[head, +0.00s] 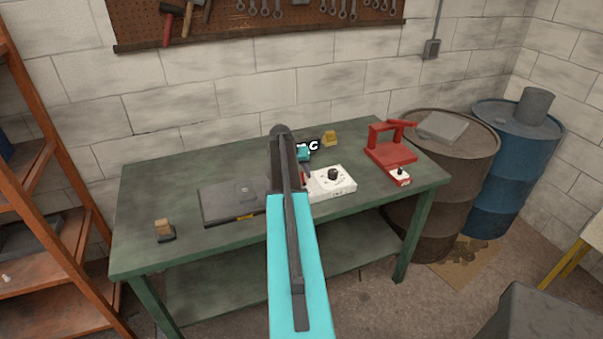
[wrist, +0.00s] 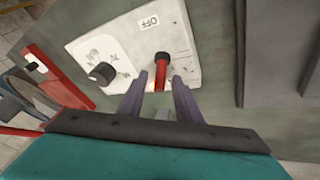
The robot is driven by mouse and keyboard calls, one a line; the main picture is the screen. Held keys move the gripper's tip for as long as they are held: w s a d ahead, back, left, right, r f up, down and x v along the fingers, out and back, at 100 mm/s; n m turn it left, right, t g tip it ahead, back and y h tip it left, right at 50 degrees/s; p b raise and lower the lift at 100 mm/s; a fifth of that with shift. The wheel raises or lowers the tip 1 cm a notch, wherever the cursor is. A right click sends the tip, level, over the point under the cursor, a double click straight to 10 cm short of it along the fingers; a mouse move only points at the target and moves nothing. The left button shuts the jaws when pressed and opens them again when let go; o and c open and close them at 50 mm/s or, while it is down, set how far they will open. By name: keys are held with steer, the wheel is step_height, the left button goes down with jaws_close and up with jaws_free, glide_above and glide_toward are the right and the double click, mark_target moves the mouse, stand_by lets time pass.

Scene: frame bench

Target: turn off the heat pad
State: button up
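The heat pad (head: 228,206) is a flat dark grey slab with a yellow label, lying on the bench left of my arm. A white control box (head: 340,184) stands to its right, with a black knob (wrist: 102,73) and a red lever (wrist: 161,72). In the wrist view, an OFF label (wrist: 149,22) is on the box near the lever's dark tip. My gripper (wrist: 161,80) is open, its two fingers apart with the lever appearing between their tips. I cannot tell whether either finger touches it. In the head view my arm hides most of the gripper and the lever.
A red fixture (head: 391,153) stands right of the box on the green bench (head: 170,190). Drums (head: 440,190) stand beyond the right edge.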

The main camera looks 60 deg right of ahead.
steer(key=shift+f, duration=0.15)
jaws_close()
